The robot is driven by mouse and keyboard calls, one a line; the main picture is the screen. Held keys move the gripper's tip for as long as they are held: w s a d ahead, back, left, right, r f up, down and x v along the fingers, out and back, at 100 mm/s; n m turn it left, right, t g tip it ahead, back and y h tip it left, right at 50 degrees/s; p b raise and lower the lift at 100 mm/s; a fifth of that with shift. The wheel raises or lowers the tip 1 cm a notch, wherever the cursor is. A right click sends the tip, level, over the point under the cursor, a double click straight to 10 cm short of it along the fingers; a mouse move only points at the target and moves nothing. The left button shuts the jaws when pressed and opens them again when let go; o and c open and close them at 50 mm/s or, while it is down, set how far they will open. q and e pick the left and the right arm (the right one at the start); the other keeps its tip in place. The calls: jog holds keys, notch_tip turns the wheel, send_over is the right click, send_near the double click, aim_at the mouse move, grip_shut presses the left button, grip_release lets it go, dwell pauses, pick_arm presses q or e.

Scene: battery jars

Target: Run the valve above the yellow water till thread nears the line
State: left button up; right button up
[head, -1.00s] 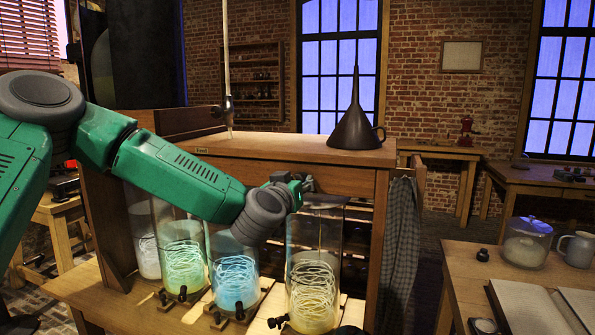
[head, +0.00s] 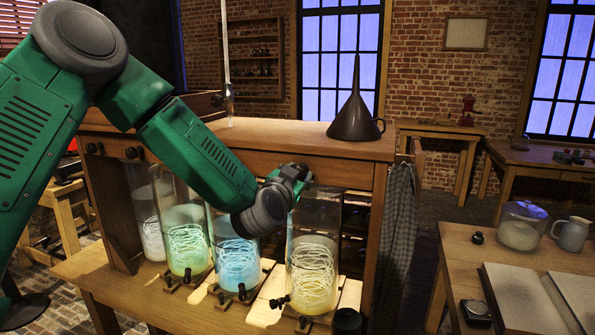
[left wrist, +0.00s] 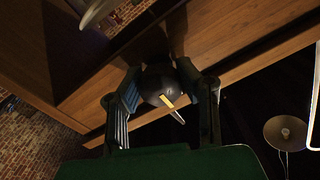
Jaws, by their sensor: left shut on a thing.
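My left gripper (head: 292,178) is at the front edge of the wooden cabinet, above the jar with yellow water (head: 313,265). In the left wrist view its two fingers (left wrist: 165,84) are shut around a dark round valve knob (left wrist: 160,82) with a pale yellow mark and a light pointer. The head view hides this knob behind the gripper. White thread lies in loose coils in the yellow jar, rising above the shallow yellow layer at the bottom. My right gripper is not in view.
Jars with blue (head: 238,262), green (head: 187,240) and whitish (head: 150,228) contents stand left of the yellow one on the bench (head: 130,283). Black taps stick out low in front. A dark funnel (head: 356,120) stands on the cabinet top; a checked cloth (head: 398,230) hangs right.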

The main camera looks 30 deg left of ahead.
pick_arm(q)
jog(key=shift+f, duration=0.1)
jog(key=o, duration=1.4)
jog(key=shift+c, duration=0.2)
jog(key=shift+s, duration=0.1)
jog(key=v, duration=0.5)
